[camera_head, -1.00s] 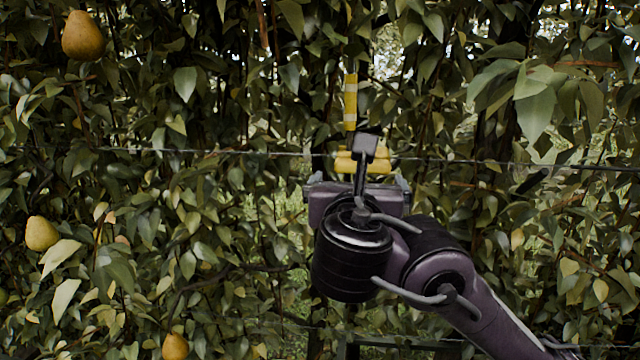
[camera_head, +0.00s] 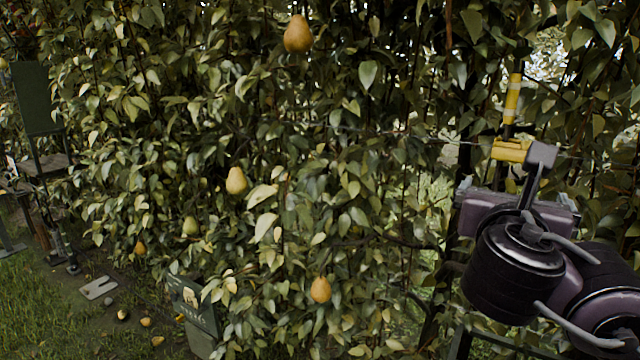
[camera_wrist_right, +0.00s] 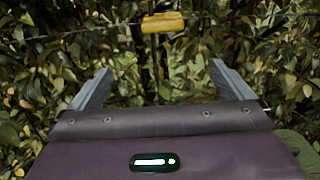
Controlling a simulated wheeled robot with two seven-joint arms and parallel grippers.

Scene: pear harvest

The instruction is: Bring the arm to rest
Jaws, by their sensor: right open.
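My right arm reaches in from the lower right of the head view. Its gripper (camera_head: 515,190) points away from me toward the leaf wall, and its fingers are mostly hidden behind its own body. In the right wrist view the two grey fingers (camera_wrist_right: 160,82) stand wide apart with only leaves and a thin stem beyond the gap. Nothing is held. My left gripper is in neither view.
A yellow block (camera_head: 511,151) hangs at a wire near the right gripper. Pears hang left of the arm, among them a high one (camera_head: 298,34) and a low one (camera_head: 320,289). A dark crate (camera_head: 194,305) stands lower left; fallen pears lie on grass.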

